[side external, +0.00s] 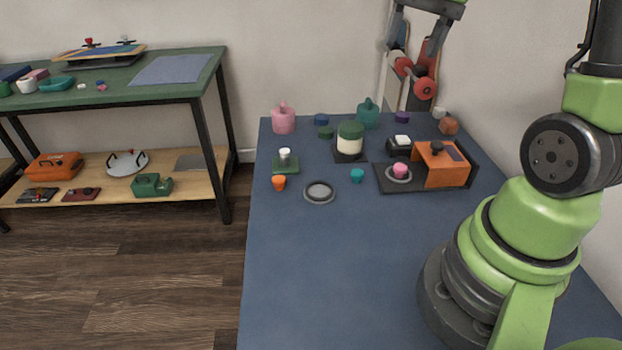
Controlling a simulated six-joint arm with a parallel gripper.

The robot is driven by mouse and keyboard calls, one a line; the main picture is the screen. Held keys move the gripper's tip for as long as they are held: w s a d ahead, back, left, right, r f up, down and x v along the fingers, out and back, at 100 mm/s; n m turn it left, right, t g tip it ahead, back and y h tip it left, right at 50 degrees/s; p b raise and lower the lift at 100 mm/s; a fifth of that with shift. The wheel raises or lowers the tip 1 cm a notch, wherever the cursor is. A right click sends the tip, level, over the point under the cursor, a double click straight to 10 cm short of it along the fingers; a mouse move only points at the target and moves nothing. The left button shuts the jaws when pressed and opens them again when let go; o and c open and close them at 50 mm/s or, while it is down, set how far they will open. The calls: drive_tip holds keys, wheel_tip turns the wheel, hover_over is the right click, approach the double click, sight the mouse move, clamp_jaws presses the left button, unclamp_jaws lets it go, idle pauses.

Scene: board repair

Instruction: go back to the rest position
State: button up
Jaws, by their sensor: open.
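My gripper (416,36) is at the top of the side external view, high above the far part of the blue table (330,260). Its two grey fingers point down and stand wide apart. Nothing is held between them. The top of the gripper and part of my arm are cut off by the picture's upper edge.
The table's far half holds a pink jar (283,121), a teal jar (368,114), a green-and-cream cylinder (350,138), a grey ring dish (319,192), an orange box (440,166) on a dark tray and several small pieces. Skateboards (424,82) lean behind. The near left is clear.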

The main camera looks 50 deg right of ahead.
drive_tip(key=s+a+r+n+t, duration=0.1)
drive_tip(key=s+a+n, duration=0.3)
drive_tip(key=a, duration=0.4)
drive_tip(key=s+a+r+n+t, duration=0.2)
drive_tip(key=s+a+n+t, duration=0.1)
drive_tip(key=a, duration=0.5)
drive_tip(key=shift+s+n+t+y, duration=0.4)
drive_tip(key=shift+s+t, duration=0.3)
drive_tip(key=shift+s, duration=0.45)
